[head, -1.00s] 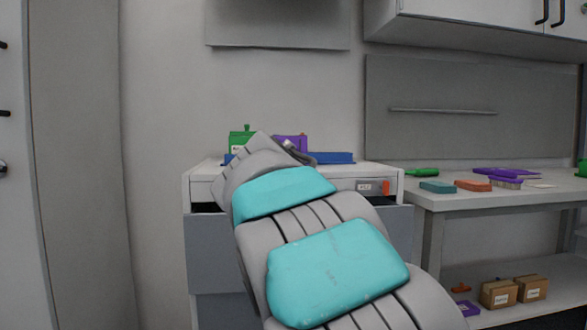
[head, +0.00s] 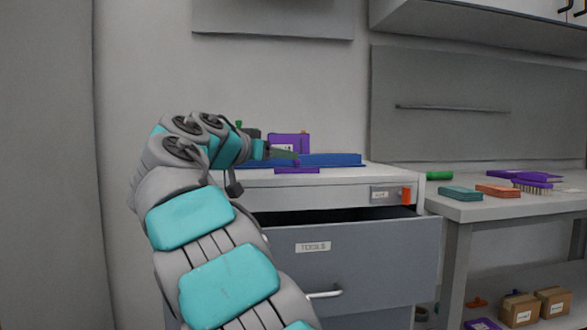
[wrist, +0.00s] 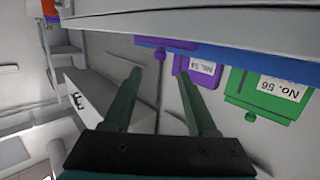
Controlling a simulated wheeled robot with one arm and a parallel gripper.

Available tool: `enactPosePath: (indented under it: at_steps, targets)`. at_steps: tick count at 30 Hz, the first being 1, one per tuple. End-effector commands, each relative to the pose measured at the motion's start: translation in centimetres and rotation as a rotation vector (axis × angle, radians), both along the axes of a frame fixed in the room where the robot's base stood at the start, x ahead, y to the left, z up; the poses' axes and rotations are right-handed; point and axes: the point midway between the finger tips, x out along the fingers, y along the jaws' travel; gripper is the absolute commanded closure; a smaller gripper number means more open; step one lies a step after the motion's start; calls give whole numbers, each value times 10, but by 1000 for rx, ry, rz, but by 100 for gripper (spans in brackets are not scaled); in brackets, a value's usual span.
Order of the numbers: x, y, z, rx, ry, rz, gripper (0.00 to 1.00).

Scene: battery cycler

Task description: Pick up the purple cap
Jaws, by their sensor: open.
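A small purple piece, which looks like the purple cap (head: 297,171), lies at the front of the cabinet top, before the blue tray. A small purple patch (wrist: 160,53) shows between the fingertips in the wrist view; I take it for the same cap. My gripper (head: 296,155) is just above it in the head view, with dark green fingers. In the wrist view my gripper (wrist: 160,68) is open, fingers apart, with nothing held. The cap's exact shape and its distance from the fingertips are hard to tell.
A blue tray (head: 335,160) and a labelled purple box (head: 290,142) stand behind. A labelled green box (wrist: 265,93) stands beside the purple box. The cabinet's TOOLS drawer (head: 370,255) stands open below. A bench (head: 490,209) with brushes and blocks is at right.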

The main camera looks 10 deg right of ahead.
Motion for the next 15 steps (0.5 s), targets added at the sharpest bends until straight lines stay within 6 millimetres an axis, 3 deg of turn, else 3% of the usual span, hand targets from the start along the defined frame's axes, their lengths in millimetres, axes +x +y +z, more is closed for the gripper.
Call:
enactPosePath:
  at_steps: [15]
  targets:
    - [37, -35, -17, 0, 6, -1, 42]
